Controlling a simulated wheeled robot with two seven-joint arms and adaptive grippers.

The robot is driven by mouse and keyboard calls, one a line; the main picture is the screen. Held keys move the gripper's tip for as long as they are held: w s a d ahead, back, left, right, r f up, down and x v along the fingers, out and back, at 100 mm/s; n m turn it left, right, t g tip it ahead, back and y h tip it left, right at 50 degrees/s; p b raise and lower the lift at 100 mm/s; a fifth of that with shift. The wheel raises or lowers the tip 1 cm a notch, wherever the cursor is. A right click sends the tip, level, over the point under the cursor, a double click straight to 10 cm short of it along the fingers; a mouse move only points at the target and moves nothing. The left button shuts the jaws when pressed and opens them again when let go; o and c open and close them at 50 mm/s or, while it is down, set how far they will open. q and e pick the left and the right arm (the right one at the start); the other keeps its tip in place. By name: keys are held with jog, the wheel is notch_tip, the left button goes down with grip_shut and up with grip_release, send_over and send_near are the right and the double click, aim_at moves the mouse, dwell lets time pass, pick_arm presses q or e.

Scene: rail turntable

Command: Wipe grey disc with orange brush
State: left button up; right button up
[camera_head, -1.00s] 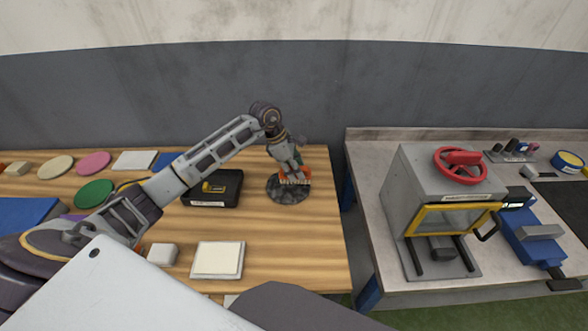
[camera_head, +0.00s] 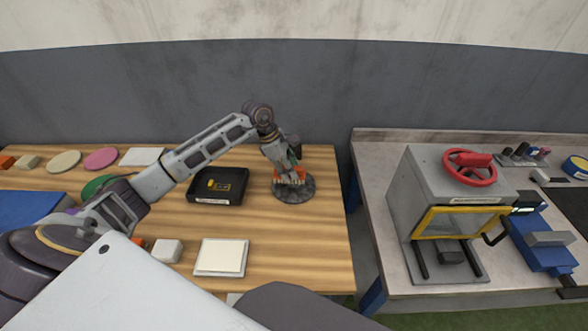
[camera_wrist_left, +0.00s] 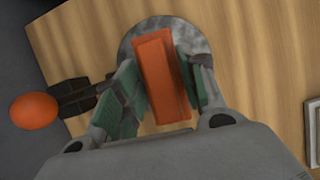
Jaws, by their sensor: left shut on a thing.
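The grey disc (camera_head: 305,190) lies on the wooden table near its right edge. In the left wrist view the disc (camera_wrist_left: 197,42) shows behind the brush, mottled grey. My left gripper (camera_head: 291,173) is shut on the orange brush (camera_wrist_left: 162,75), whose block sits between the green-padded fingers (camera_wrist_left: 158,98). In the head view the brush (camera_head: 290,181) is over the disc, its pale bristle edge low at the disc's surface. I cannot tell whether the bristles touch it. My right gripper is not in view.
A black tray (camera_head: 233,198) with a yellow item stands left of the disc. A white square plate (camera_head: 221,271) lies nearer. Coloured discs lie at the left. A second bench (camera_head: 380,205) with a grey machine (camera_head: 426,185) stands right across a gap.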

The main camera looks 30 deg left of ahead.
aim_at(300, 167)
pick_arm(q)
jog(key=shift+s+a+f, duration=0.15)
jog(key=shift+s+a, duration=0.15)
jog(key=shift+a, duration=0.15)
jog(key=shift+w+d+b, duration=0.15)
jog(key=shift+w+d, duration=0.25)
jog(key=shift+d, duration=0.35)
jog(key=shift+w+d+b, duration=0.15)
jog(key=shift+w+d, duration=0.25)
jog(key=shift+d, duration=0.35)
jog(key=shift+w+d+b, duration=0.15)
jog(key=shift+w+d, duration=0.25)
jog(key=shift+d, duration=0.35)
jog(key=shift+a, duration=0.15)
jog(key=shift+s+a+r+b, duration=0.15)
jog(key=shift+s+a, duration=0.25)
jog(key=shift+a, duration=0.3)
jog(key=shift+s+a+b, duration=0.2)
jog(key=shift+s+a, duration=0.15)
jog(key=shift+a, duration=0.35)
jog(key=shift+s+a+r+b, duration=0.15)
jog(key=shift+s+a, duration=0.25)
jog(key=shift+a, duration=0.3)
jog(key=shift+w+d, duration=0.1)
